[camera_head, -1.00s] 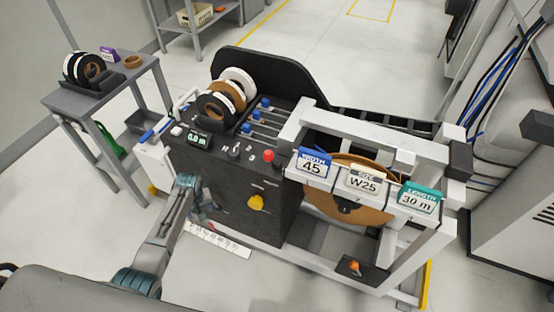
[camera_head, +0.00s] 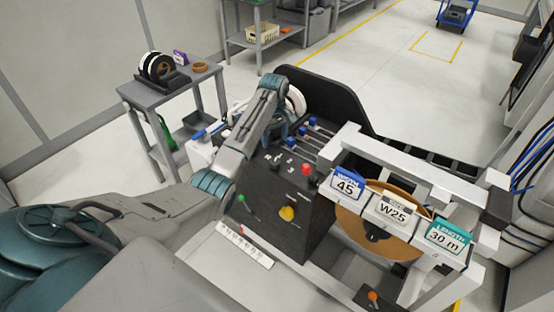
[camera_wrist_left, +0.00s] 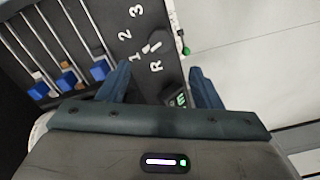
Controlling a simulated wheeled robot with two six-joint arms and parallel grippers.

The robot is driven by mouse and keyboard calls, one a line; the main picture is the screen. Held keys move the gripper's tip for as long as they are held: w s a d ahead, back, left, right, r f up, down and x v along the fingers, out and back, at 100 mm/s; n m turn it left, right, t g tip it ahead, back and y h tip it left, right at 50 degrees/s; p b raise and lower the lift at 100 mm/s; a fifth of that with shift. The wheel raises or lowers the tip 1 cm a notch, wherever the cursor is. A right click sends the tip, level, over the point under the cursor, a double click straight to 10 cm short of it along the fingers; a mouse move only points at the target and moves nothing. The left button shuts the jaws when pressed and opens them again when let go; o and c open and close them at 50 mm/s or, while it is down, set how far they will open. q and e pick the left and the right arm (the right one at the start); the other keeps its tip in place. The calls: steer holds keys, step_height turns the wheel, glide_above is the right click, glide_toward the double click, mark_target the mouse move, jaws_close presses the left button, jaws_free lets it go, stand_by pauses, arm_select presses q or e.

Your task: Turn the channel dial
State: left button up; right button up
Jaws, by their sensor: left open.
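The channel dial (camera_wrist_left: 153,47) is a small dark knob with a pale pointer on the machine's black panel, with marks R, 1, 2 and 3 around it in the left wrist view. In the head view the panel marks (camera_head: 277,160) are small, and my left arm covers part of the panel. My left gripper (camera_wrist_left: 160,84) is open and empty above the panel, its two dark teal fingers apart. The dial appears beyond the fingertips, roughly between them in the picture. In the head view the left gripper (camera_head: 281,129) points down over the panel. My right gripper is out of view.
Blue sliders on rods (camera_wrist_left: 66,79) stand beside the dial. A red button (camera_head: 306,169) and yellow knob (camera_head: 287,213) are on the machine.

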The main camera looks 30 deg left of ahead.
mark_target(275, 161)
arm_select(q)
step_height(275, 161, down, 9)
steer(key=shift+s+r+p, duration=0.1)
steer(key=shift+r+p, duration=0.05)
steer(key=shift+p, duration=0.75)
steer(key=shift+f, duration=0.9)
steer(key=shift+c, duration=0.2)
steer(key=c, duration=1)
